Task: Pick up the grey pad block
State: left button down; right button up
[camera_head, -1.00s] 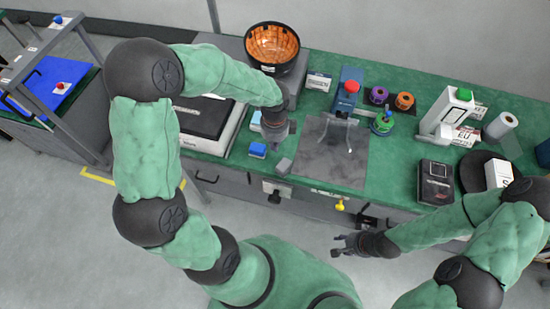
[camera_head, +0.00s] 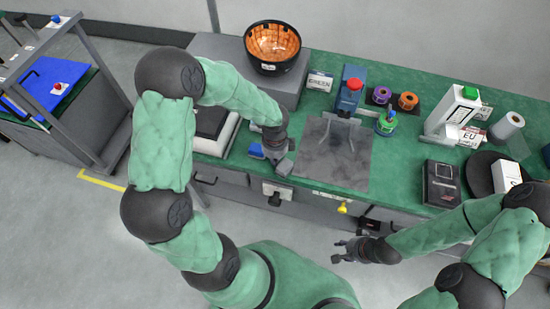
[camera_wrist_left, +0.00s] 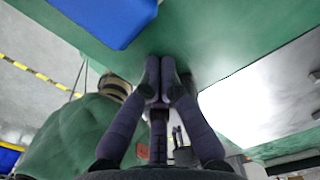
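The grey pad block (camera_head: 284,166) lies near the front edge of the green bench, just left of the dark mat. My left gripper (camera_head: 277,152) is right above and behind it in the head view; whether they touch I cannot tell. In the left wrist view my left gripper's fingers (camera_wrist_left: 160,78) come together at the tips, with no block seen between them. The grey block cannot be made out there. My right gripper (camera_head: 345,250) is open and empty in front of the bench, low over the floor.
The dark mat (camera_head: 345,168) lies to the right. A blue stand with a red knob (camera_head: 352,88) and an orange-lined bowl (camera_head: 272,45) stand behind.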

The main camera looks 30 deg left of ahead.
pick_arm(q)
jog(key=shift+d, duration=0.85)
jog(key=shift+r+p, duration=0.15)
jog(key=shift+p, duration=0.15)
